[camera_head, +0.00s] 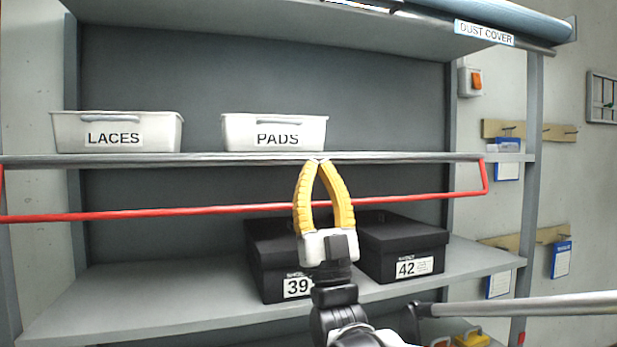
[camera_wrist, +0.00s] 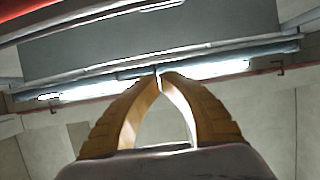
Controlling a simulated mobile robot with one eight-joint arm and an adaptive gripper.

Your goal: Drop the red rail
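The red rail (camera_head: 400,199) is a thin bar running across the front of the shelf unit in the head view. It sits a little below the middle shelf's front edge, and a short red end arm (camera_head: 486,176) joins it to that edge at the right. My gripper (camera_head: 318,162) has yellow fingers pointing up, with their tips together near the shelf edge. The fingers overlap the rail in the picture; I cannot tell whether they touch it. In the wrist view the fingertips (camera_wrist: 158,73) also meet, with nothing seen between them. A red band crosses that view's top left.
Bins marked LACES (camera_head: 70,133) and PADS (camera_head: 235,133) stand on the middle shelf (camera_head: 200,158). Black boxes marked 39 (camera_head: 265,262) and 42 (camera_head: 390,240) are on the lower shelf (camera_head: 130,305). A rolled dust cover (camera_head: 510,20) is at the top. A grey bar (camera_head: 520,305) juts in at lower right.

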